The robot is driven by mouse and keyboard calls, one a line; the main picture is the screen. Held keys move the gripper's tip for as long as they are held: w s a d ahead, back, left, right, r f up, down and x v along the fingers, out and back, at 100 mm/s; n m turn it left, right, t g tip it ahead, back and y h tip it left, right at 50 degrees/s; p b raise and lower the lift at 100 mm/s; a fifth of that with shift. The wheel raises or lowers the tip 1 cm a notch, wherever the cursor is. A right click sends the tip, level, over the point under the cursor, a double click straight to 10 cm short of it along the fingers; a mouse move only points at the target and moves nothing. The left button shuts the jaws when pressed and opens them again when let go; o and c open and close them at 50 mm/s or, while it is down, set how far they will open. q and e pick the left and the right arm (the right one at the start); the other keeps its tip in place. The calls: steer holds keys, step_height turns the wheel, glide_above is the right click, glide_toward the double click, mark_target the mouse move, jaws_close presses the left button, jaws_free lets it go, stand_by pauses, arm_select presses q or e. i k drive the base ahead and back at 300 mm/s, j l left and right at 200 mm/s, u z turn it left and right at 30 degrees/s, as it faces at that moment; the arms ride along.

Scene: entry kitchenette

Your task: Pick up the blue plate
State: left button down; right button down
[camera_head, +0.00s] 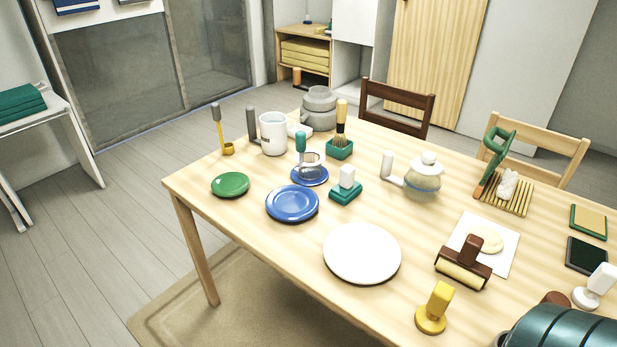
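The blue plate (292,204) lies flat on the wooden table (287,239), towards its left end. It is empty and fully visible. A green plate (230,185) lies to its left and a larger white plate (361,254) to its right and nearer to me. Behind the blue plate, a smaller blue saucer (322,181) bears a cup-like piece. Neither of my grippers' fingers shows in the head view. A dark teal rounded shape at the bottom right corner may be part of my arm; I cannot tell.
A teal block with a white handle (346,188) stands close right of the blue plate. A white mug (273,133), a glass teapot (424,177), a brown roller (464,266) and a yellow stamp (434,310) also stand on the table. The table's front-left edge is clear.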

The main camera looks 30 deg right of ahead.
mark_target(291, 203)
steer(key=i+j+z, duration=0.15)
steer(key=z, duration=0.5)
steer(key=i+j+z, duration=0.2)
steer(key=j, duration=0.15)
steer(key=j+z, duration=0.2)
steer(key=j, duration=0.2)
steer(key=i+j+z, duration=0.2)
steer(key=j, duration=0.8)
steer(key=i+j, duration=0.1)
steer(key=j, duration=0.55)
